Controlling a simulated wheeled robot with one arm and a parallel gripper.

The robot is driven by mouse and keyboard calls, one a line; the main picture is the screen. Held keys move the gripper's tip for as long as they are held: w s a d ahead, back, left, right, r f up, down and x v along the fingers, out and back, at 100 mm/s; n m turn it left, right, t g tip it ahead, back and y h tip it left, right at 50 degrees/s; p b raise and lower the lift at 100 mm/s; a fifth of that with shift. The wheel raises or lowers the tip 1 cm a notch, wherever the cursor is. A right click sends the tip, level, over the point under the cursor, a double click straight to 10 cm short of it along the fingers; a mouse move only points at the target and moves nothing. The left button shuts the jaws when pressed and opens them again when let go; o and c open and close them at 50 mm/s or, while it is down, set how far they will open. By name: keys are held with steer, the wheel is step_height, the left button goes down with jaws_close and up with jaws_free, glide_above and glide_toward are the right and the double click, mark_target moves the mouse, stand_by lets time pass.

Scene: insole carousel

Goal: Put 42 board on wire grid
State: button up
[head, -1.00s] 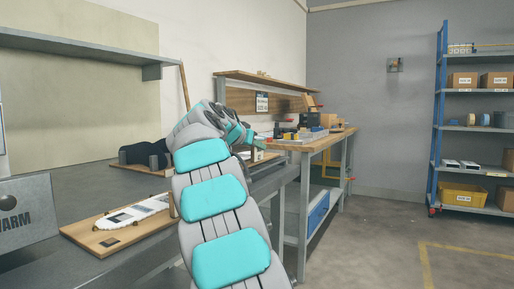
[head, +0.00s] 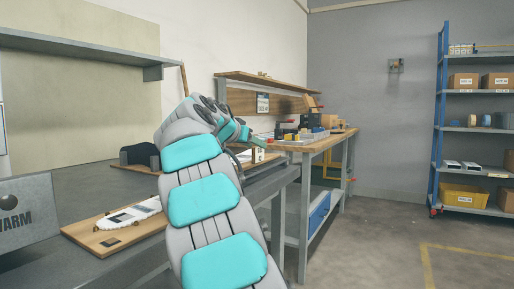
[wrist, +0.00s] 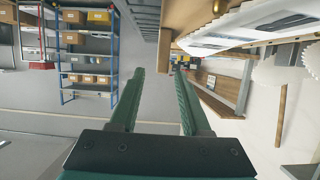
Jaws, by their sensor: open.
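My gripper (wrist: 160,72) is open in the wrist view, with two green fingers apart and nothing between them. In the head view it is mostly hidden behind my arm, with a green part showing at the arm's far end. A wooden board (head: 95,240) with a white, insole-shaped piece (head: 135,212) and a small dark patch lies on the grey bench at the left. In the wrist view, a wooden board edge with white and dark pieces (wrist: 250,25) is at the upper right, beside the fingers. I cannot read a 42 on any board. I cannot make out a wire grid.
Another board with dark objects (head: 140,154) lies farther back on the bench. A grey metal box (head: 25,212) stands at the left edge. A wooden workbench (head: 310,142) with tools is beyond my arm. A blue rack (head: 470,130) stands right; the floor before it is clear.

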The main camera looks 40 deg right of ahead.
steer(key=v, duration=0.8)
steer(key=shift+a+r, duration=0.1)
steer(key=shift+a, duration=0.15)
steer(key=shift+s, duration=0.1)
